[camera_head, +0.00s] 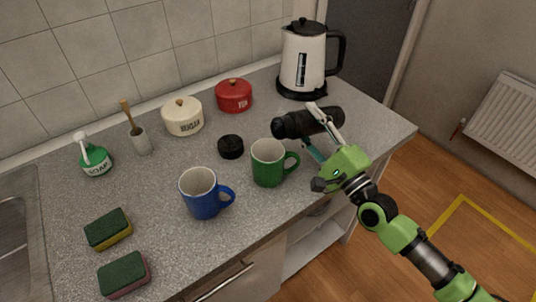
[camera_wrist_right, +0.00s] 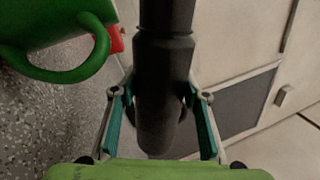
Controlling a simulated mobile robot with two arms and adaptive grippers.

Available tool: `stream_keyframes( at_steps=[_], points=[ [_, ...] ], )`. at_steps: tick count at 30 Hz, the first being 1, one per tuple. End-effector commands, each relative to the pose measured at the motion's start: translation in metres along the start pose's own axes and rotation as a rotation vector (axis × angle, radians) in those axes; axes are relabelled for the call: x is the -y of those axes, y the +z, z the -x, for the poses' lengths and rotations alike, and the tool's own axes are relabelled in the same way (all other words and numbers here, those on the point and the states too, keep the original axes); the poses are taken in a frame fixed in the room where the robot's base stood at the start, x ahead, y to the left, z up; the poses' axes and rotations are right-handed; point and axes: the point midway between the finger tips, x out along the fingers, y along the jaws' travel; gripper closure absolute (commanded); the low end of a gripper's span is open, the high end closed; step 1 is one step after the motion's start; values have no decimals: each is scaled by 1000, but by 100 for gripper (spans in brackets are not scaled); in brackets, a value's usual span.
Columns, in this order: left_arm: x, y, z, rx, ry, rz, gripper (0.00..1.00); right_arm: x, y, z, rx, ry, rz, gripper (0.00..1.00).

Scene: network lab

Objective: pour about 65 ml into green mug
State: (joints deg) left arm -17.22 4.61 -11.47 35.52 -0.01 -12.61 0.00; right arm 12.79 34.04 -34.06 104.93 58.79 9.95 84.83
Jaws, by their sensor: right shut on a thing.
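My right gripper (camera_head: 314,127) is shut around a black bottle (camera_head: 290,125). The bottle lies nearly level in the head view, with its narrower end pointing left, near and above the far side of the green mug (camera_head: 266,166). The right wrist view shows the bottle (camera_wrist_right: 163,62) between both fingers (camera_wrist_right: 161,96) and part of the green mug (camera_wrist_right: 40,20) with its handle at upper left. The mug stands upright on the counter, handle to the right. I cannot see its contents or any liquid stream. My left gripper is out of view.
A blue mug (camera_head: 202,197) stands left of the green mug, and a black round lid (camera_head: 231,147) lies behind them. A kettle (camera_head: 303,62), red tea pot (camera_head: 234,96) and sugar pot (camera_head: 183,117) line the wall. Sponges (camera_head: 108,229) lie at front left.

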Motion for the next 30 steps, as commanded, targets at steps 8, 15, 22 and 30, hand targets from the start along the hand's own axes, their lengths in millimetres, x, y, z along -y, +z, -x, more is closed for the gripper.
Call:
stream_keyframes(
  at_steps=[8,15,22,30],
  points=[
    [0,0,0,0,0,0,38,7,7,-2,19,-6,65,98],
    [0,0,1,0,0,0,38,9,10,-2,27,-5,96,98],
    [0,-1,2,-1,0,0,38,11,12,-3,35,-5,126,98],
    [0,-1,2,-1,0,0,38,14,15,-4,44,-6,161,98]
  ],
)
